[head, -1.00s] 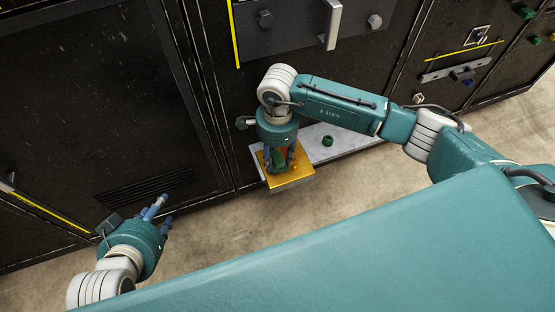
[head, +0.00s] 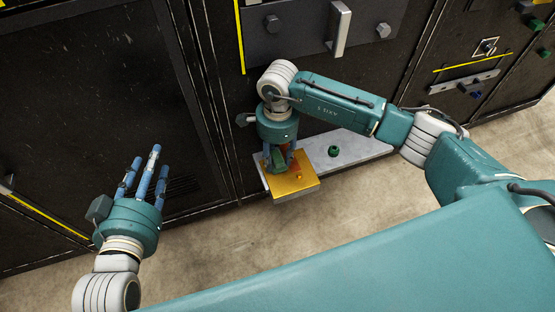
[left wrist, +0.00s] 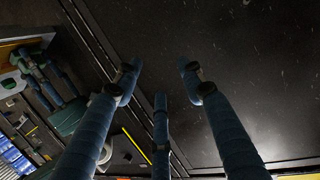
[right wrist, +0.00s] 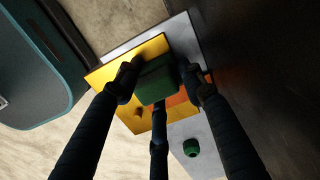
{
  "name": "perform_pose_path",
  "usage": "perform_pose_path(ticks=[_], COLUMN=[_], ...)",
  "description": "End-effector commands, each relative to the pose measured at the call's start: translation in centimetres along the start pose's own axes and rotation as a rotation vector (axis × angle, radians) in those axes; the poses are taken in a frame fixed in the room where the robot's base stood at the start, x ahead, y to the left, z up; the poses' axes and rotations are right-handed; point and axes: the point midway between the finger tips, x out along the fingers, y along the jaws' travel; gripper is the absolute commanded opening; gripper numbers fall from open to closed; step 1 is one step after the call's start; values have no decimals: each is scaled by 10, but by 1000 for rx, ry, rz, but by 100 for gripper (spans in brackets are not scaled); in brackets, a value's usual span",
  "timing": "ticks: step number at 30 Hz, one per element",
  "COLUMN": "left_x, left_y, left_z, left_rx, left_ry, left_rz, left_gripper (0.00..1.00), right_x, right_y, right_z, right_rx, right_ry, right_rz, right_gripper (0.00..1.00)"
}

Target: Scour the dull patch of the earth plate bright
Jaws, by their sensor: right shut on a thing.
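The earth plate (head: 299,186) is a brass-coloured square plate on a pale ledge low at the cabinet front. An orange-red dull patch (right wrist: 180,98) shows on it, partly hidden by a green block. My right gripper (head: 278,164) is shut on this green block (right wrist: 156,80), probably a scouring pad, at the plate. The block overlaps the patch's edge in the right wrist view; I cannot tell if it is pressing. My left gripper (head: 146,168) is open and empty, well left of the plate, fingers spread before the dark cabinet; its fingers also show in the left wrist view (left wrist: 158,80).
The pale ledge (head: 350,149) carries a green knob (head: 333,151) right of the plate. Small brass studs (right wrist: 137,113) stand on the plate. Dark cabinets rise behind, with a grey handle (head: 340,28) above. Bare floor (head: 220,228) lies in front.

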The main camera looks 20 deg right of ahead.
Motion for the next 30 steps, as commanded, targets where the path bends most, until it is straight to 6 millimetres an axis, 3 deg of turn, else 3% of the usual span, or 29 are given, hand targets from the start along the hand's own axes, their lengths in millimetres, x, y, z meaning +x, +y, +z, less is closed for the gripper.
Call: perform_pose_path(ticks=[15, 30], left_x=[0, -14], left_y=[1, -6], left_z=[-6, 52], left_rx=[0, 0], left_ry=[21, -230], left_rz=[1, -13], left_gripper=[40, 40], right_x=[-2, -18], right_y=[-2, -2], right_z=[0, 0], right_rx=[0, 1], right_ry=[0, 0], right_rz=[0, 1], right_gripper=[0, 0])
